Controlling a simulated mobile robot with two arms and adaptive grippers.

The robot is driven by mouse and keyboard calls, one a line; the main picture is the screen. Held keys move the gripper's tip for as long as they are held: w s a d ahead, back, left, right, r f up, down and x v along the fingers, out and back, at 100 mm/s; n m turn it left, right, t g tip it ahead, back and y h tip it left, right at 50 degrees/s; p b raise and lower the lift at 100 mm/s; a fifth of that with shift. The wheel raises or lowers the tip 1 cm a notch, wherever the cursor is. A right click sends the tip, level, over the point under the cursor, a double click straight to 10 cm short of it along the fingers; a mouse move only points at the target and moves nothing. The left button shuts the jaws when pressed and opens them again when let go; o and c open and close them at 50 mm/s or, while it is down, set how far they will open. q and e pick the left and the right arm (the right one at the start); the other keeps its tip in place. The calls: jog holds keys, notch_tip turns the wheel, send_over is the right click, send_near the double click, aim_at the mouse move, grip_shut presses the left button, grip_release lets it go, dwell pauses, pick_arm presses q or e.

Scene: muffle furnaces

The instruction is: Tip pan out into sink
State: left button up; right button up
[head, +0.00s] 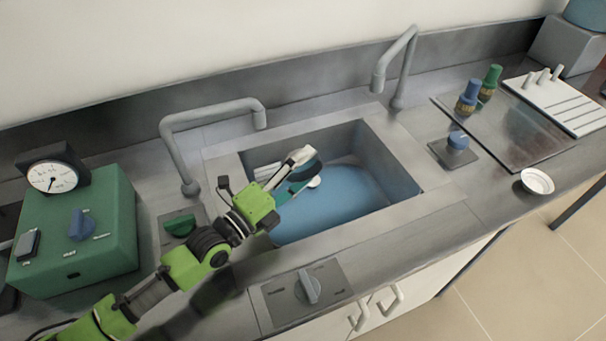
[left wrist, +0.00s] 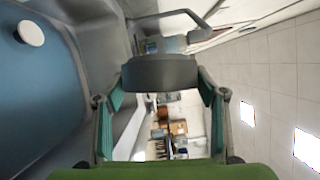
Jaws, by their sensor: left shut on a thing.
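The sink (head: 440,193) is a grey rectangular basin with a blue bottom, set in the counter in the middle of the head view. In the left wrist view, the pan (left wrist: 160,74) is a dark grey rounded form between the two fingers. Its inside is hidden, so I cannot tell its contents or exact tilt. My right gripper is not in view.
Two grey taps (head: 212,109) (head: 397,70) stand behind the sink. A green box with a gauge (head: 75,230) is at left. At right are a dark plate (head: 510,130), a knob (head: 458,142), a white dish (head: 537,181) and a white rack (head: 565,103). A white disc (head: 314,182) shows in the sink.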

pick_arm(q)
jog(key=shift+f+m+h+b, duration=0.2)
jog(key=shift+m+h+b, duration=0.5)
jog(key=shift+m+b, duration=0.95)
jog(key=shift+n+b, duration=0.25)
jog(key=shift+b, duration=0.1)
jog(key=shift+r, duration=0.1)
jog(key=n+y+p, duration=0.1)
jog(key=n+p, duration=0.1)
jog(key=p, duration=0.2)
jog(key=r+n+g+y+p, duration=0.1)
jog(key=n+p, duration=0.1)
jog(key=p, duration=0.3)
jog(key=n+g+y+p, duration=0.1)
jog(key=n+p, duration=0.2)
jog(key=p, duration=0.1)
jog(key=shift+r, duration=0.2)
dwell(1.1)
